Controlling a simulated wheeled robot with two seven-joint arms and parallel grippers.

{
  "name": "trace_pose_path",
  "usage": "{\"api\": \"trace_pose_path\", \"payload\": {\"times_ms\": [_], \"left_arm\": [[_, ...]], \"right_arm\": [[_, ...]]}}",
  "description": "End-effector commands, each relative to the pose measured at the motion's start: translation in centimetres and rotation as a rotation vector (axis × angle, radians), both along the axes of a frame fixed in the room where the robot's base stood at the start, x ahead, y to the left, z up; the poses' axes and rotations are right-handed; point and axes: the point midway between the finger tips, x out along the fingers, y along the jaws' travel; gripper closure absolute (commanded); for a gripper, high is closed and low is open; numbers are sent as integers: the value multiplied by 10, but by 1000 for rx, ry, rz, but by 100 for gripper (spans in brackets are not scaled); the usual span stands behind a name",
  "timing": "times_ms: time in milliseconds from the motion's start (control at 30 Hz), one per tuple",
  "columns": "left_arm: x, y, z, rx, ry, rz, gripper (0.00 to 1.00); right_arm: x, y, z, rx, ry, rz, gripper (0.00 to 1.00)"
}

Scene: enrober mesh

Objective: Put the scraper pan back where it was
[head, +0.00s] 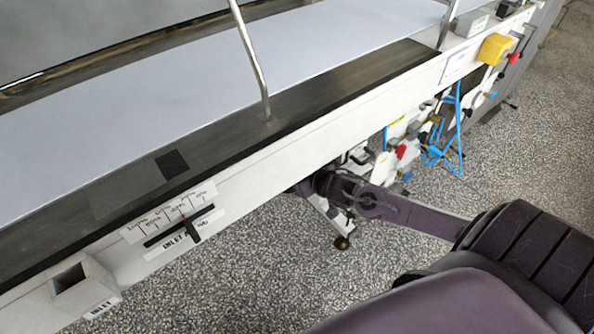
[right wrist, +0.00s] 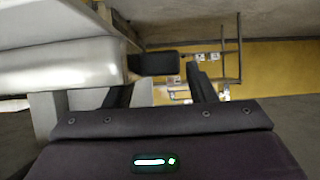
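I cannot make out the scraper pan for certain in either view. In the right wrist view a dark rounded block (right wrist: 154,64) sticks out beside a pale machine part, ahead of my fingers; I cannot tell whether it belongs to the pan. My right gripper (right wrist: 161,80) is open, its two dark fingers spread wide with nothing visible held between them. In the head view my right arm reaches in from the right, and its dark end is at the lower edge of the machine; the fingertips cannot be made out there. My left gripper is not in view.
The white machine frame (head: 276,152) with a pale belt (head: 200,85) runs diagonally across the head view. Metal posts (head: 252,60) rise from it. Blue hoses (head: 459,125), a yellow box (head: 494,49) and small valves crowd its side. The speckled floor (head: 215,290) is clear.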

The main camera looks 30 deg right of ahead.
Motion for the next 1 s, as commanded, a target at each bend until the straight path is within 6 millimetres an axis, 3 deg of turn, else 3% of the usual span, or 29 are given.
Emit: {"api": "trace_pose_path", "payload": {"times_ms": [433,567,1000], "left_arm": [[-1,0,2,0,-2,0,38],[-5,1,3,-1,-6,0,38],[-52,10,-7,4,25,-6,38]], "right_arm": [[-4,0,5,0,1,1,43],[-19,-2,13,-2,3,1,43],[-82,-6,48,1,4,2,43]]}}
